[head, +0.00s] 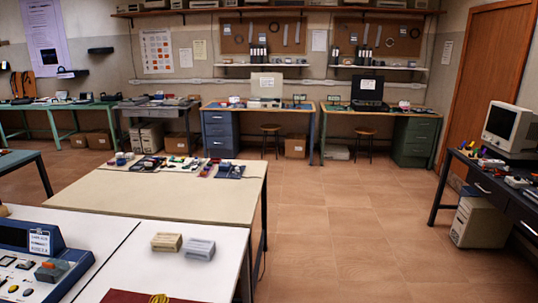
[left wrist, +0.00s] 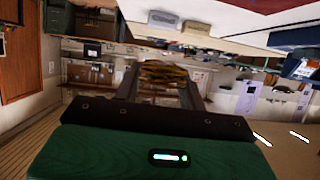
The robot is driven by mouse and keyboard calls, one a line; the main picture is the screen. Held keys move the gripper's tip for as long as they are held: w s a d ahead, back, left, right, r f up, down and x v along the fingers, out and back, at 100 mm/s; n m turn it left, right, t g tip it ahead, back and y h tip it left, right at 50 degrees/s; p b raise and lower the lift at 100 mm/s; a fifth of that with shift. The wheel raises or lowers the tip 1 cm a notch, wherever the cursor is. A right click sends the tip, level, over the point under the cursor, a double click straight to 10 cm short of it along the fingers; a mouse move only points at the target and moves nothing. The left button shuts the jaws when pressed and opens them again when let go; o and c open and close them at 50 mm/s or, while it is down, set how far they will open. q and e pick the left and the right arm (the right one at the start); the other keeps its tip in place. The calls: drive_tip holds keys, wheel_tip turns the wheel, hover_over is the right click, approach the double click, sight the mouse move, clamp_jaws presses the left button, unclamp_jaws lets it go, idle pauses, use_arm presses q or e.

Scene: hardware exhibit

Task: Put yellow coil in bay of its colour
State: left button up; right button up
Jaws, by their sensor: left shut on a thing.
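The yellow coil (left wrist: 163,74) is between the two fingers of my left gripper (left wrist: 162,82) in the left wrist view. The fingers are shut on it, and it is held near their tips. A yellow coil also shows at the bottom edge of the head view (head: 158,298), cut off by the frame, over a dark red surface (head: 122,296). My left gripper does not show in the head view. My right gripper is in neither view. I cannot make out any coloured bay in these frames.
A beige block (head: 167,242) and a grey block (head: 199,249) sit on the white table (head: 215,275). A blue instrument (head: 35,255) stands at the left. A cream table (head: 190,185) with small parts lies beyond. The tiled floor (head: 335,225) to the right is clear.

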use_arm(q)
drive_tip(key=s+d, duration=0.8)
drive_tip(key=shift+s, duration=0.2)
drive_tip(key=shift+w, duration=0.1)
